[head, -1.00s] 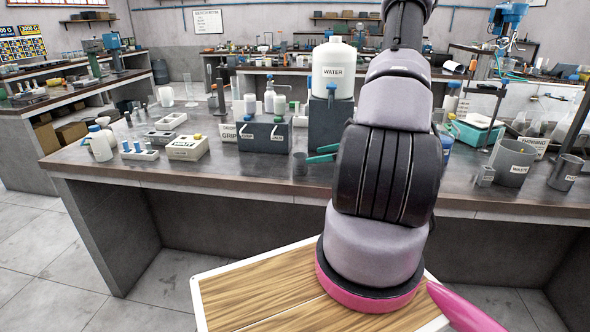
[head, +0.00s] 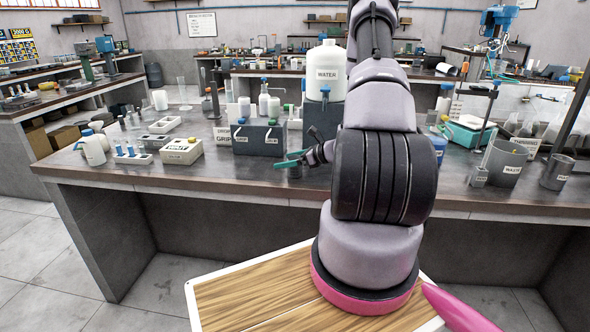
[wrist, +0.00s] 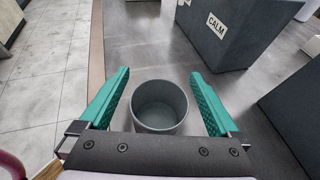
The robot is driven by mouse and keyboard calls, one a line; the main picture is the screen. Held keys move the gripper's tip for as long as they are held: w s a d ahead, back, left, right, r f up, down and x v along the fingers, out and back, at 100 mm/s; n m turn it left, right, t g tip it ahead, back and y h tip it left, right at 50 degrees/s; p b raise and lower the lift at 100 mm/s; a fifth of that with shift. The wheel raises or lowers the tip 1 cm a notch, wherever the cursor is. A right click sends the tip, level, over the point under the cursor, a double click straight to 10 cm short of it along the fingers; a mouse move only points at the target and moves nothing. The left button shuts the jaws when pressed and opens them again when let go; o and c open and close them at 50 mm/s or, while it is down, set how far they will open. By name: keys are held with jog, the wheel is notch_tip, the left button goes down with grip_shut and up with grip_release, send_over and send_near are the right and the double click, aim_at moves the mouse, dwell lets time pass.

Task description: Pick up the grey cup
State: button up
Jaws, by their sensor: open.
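The grey cup (wrist: 160,108) stands upright and empty on the bench in the wrist view, its round mouth facing up at the camera. My gripper (wrist: 163,84) is open, with one teal finger on each side of the cup and a gap on both sides. The near lower part of the cup is hidden behind the gripper's body. In the head view my gripper (head: 289,162) is low over the bench, left of my arm. The cup (head: 295,172) is partly hidden there by the fingers.
A dark grey block (head: 258,138) with labels stands just behind the cup; it also shows in the wrist view (wrist: 235,30). The bench's front edge (head: 230,188) is close on the near side. The bench top (head: 215,173) left of the cup is clear.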

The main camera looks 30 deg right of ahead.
jog(key=c, duration=1.5)
